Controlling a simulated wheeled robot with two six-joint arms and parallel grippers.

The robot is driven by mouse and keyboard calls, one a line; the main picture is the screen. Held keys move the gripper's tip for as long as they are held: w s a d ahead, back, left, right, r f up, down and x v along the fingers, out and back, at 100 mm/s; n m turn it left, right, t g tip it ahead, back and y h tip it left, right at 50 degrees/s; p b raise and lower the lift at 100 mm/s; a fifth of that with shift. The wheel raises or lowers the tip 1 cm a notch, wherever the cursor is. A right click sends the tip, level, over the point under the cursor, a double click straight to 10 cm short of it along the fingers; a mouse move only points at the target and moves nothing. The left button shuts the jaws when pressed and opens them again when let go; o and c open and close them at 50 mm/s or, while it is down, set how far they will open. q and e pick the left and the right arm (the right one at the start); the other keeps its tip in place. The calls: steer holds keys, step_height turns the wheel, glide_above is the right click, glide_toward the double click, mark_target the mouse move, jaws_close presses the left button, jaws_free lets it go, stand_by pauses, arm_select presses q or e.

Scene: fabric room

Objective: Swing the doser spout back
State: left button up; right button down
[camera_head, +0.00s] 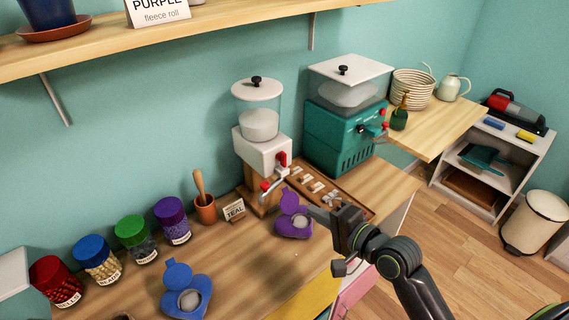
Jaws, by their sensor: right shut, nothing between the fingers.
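The doser (262,150) is a white unit with a clear hopper, on a wooden stand against the wall. A red knob (282,159) is on its front. A metal spout (272,189) with a red tip sticks out low at the front. My right gripper (312,212) is shut and empty, to the right of and below the spout, apart from it. Its fingertips are close to an open purple container (293,222); I cannot tell whether they touch it. My left gripper is out of view.
A teal machine (342,135) stands right of the doser, behind a wooden tray (345,200) of small parts. A blue heart-shaped container (188,298), several jars (173,222), a TEAL sign (234,211) and a terracotta pot (206,212) stand to the left. A shelf (200,40) hangs above.

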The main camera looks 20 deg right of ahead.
steer(key=p, duration=0.2)
glide_toward(268, 187)
steer(key=x, duration=0.7)
steer(key=shift+s, duration=0.1)
